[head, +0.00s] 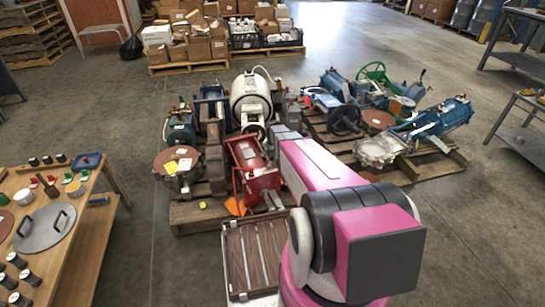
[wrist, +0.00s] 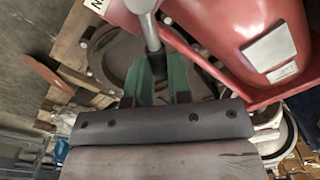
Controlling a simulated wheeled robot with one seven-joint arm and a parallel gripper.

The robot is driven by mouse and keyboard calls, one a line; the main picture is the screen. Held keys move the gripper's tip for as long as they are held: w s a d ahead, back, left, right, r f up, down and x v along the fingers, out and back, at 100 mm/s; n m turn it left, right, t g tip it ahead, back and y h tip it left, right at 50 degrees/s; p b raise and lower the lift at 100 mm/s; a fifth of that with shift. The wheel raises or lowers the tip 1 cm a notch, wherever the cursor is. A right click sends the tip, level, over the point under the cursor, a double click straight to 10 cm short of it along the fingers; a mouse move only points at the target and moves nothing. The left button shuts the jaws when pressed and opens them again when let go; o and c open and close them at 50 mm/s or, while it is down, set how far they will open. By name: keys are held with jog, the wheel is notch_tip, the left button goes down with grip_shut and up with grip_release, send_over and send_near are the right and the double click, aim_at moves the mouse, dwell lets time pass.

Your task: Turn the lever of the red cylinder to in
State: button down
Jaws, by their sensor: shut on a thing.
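The red cylinder (head: 250,160) lies on a pallet in the middle of the head view, just left of my pink arm. In the wrist view its red body (wrist: 245,45) fills the upper right, with pale labels on it. The lever (wrist: 151,32) is a grey metal rod with a rounded upper end, coming down from the top edge. My gripper (wrist: 157,78) has green fingertips closed on the lower end of this lever. A white plate (wrist: 97,5) with a letter N, cut off by the frame, is left of the lever. My arm hides the gripper in the head view.
The pallet (head: 190,215) is crowded with machines around the cylinder. A second loaded pallet (head: 440,165) is on the right. A wooden table (head: 95,225) with small parts stands at left. The floor between table and pallet is clear.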

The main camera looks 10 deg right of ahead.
jog(key=c, duration=1.1)
grip_release()
jog(key=shift+o, duration=0.2)
notch_tip(320, 180, up, 11)
jog(key=shift+d, duration=0.15)
jog(key=shift+s+f, duration=0.1)
jog(key=s+a+r+n, duration=0.2)
jog(key=s+r+n, duration=0.1)
jog(key=s, duration=0.8)
jog(key=s+a+r+n, duration=0.2)
jog(key=s+r+n, duration=0.1)
jog(key=s, duration=0.9)
jog(key=shift+a+r, duration=0.15)
jog(key=shift+a, duration=0.15)
